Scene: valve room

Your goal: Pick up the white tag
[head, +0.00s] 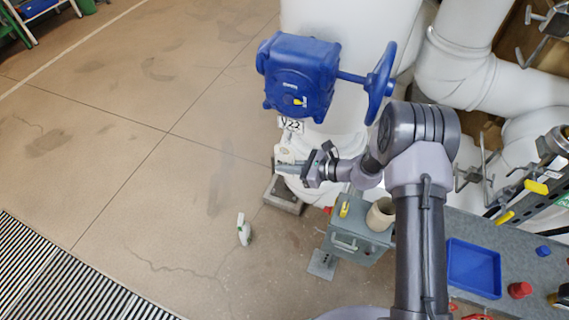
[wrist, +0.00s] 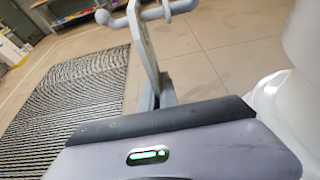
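My gripper (head: 285,165) is in front of the white pipe, below the blue valve gearbox (head: 300,77), with its fingers pointing left. In the wrist view its grey fingers (wrist: 150,60) are seen almost edge-on, and their gap is not clear. A pale crossbar with a rounded end (wrist: 106,17) shows across the far part of the fingers; I cannot tell whether they hold it. A white tag marked V22 (head: 291,124) is on the pipe just under the gearbox, above my gripper. A pale patch beside the fingertips is too small to identify.
A small white and green item (head: 244,229) is on the open floor. A grey box (head: 352,243) with a beige cup (head: 380,214) is below my gripper. A blue tray (head: 473,268) lies on the bench at lower right. The blue handwheel (head: 380,82) is close to my arm.

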